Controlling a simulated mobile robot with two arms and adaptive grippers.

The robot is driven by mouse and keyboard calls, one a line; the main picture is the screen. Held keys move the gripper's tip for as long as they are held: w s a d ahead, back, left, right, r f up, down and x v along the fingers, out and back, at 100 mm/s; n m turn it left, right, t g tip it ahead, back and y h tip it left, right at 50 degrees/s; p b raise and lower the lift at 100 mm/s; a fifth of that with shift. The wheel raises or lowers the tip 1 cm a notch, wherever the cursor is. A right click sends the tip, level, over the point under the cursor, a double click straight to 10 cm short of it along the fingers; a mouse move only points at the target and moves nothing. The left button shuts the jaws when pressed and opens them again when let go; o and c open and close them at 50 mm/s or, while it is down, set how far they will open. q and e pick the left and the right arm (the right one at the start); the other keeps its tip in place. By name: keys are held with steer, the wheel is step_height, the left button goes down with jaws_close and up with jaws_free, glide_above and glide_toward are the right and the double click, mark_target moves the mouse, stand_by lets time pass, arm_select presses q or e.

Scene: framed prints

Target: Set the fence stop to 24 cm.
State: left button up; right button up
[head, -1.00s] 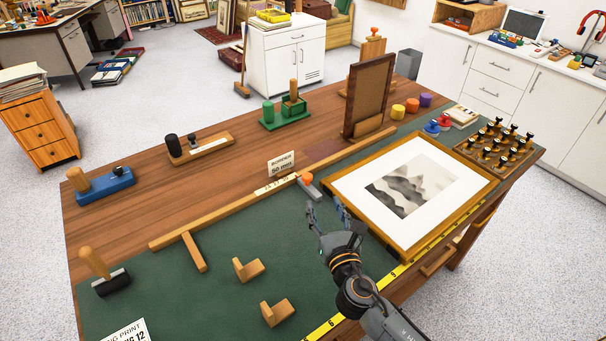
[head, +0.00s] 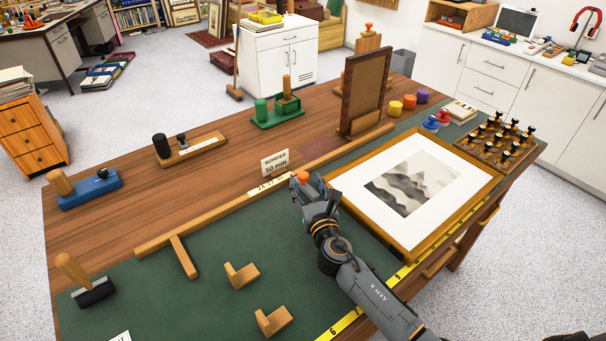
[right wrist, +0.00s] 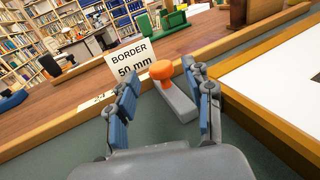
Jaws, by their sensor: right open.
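The fence stop is a grey bar with an orange knob (head: 303,176), sitting at the right end of a pale scale strip (head: 268,186) on the long wooden fence (head: 200,222). The scale's figures are too small to read surely. My right gripper (head: 309,187) is at the stop and hides most of its bar. In the right wrist view its open fingers (right wrist: 161,78) stand either side of the stop, with the orange knob (right wrist: 162,69) and grey bar (right wrist: 178,102) between them. I cannot tell whether a finger touches the bar. My left gripper is not in view.
A card reading "BORDER 50 mm" (head: 275,163) stands just behind the fence. A framed print (head: 418,187) lies right of my gripper. An upright brown frame (head: 366,92) stands behind. Two wooden corner blocks (head: 241,275) lie on the green mat, with clear mat around them.

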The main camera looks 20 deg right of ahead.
mark_target(304, 178)
steer(key=shift+w+d, duration=0.1)
steer(key=shift+w, duration=2)
steer(key=shift+c, duration=0.5)
jaws_close()
